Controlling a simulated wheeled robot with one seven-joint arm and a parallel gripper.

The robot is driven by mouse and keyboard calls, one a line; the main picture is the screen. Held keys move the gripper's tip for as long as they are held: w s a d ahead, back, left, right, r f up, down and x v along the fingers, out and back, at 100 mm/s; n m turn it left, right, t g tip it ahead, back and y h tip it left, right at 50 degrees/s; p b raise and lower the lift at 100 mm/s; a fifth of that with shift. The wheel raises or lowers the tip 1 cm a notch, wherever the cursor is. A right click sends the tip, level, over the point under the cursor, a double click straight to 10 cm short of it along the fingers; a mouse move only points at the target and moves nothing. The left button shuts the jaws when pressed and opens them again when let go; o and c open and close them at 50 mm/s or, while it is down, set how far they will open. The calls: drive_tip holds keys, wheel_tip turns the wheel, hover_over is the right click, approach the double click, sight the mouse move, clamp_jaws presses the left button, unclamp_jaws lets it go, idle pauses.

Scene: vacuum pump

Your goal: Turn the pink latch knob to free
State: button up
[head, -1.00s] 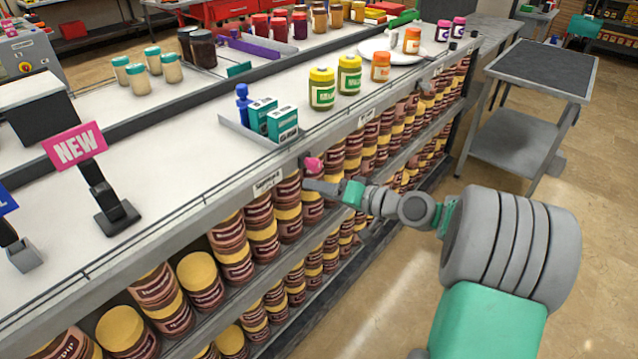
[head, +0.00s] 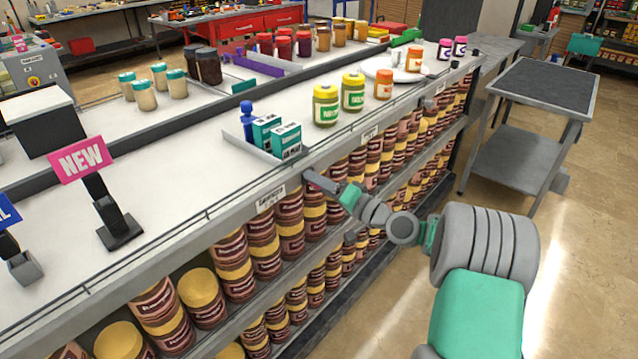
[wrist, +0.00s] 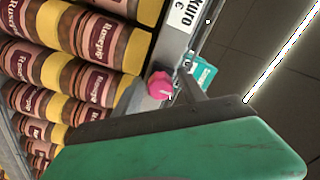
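The pink latch knob (wrist: 160,85) shows in the wrist view on the front edge of the shelf, below the white price label. In the head view it is hidden behind my gripper (head: 322,182), which is at the counter's front edge beside the teal boxes. In the wrist view my grey fingers lie on either side of the knob, with what looks like a gap on each side. The fingers look open around the knob; contact cannot be made out.
Teal boxes (head: 284,140) and a blue bottle (head: 247,120) stand in a grey tray just above the knob. Shelves of brown and yellow jars (head: 232,262) lie below the counter. A grey cart (head: 545,85) stands at the right, with open floor before it.

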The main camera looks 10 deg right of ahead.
clamp_jaws()
drive_tip(key=shift+f+b, duration=0.15)
drive_tip(key=shift+b, duration=0.35)
drive_tip(key=n+b, duration=0.1)
drive_tip(key=b, duration=0.1)
drive_tip(key=n+b, duration=0.1)
drive_tip(key=b, duration=0.1)
drive_tip(key=shift+f+n, duration=0.25)
drive_tip(key=shift+n, duration=0.05)
drive_tip(key=n+b, duration=0.6)
drive_tip(key=b, duration=0.5)
drive_tip(key=shift+f+b, duration=0.2)
drive_tip(key=shift+b, duration=0.1)
drive_tip(key=n+b, duration=0.5)
drive_tip(key=b, duration=0.4)
drive_tip(key=shift+d+r+n, duration=0.1)
drive_tip(key=shift+n, duration=0.2)
drive_tip(key=n+b, duration=0.2)
drive_tip(key=b, duration=0.2)
drive_tip(key=shift+r+n, duration=0.2)
drive_tip(key=shift+n, duration=0.2)
drive_tip(key=shift+r+n+b, duration=0.15)
drive_tip(key=shift+n+b, duration=0.25)
drive_tip(key=shift+b, duration=0.05)
drive_tip(key=shift+r, duration=0.1)
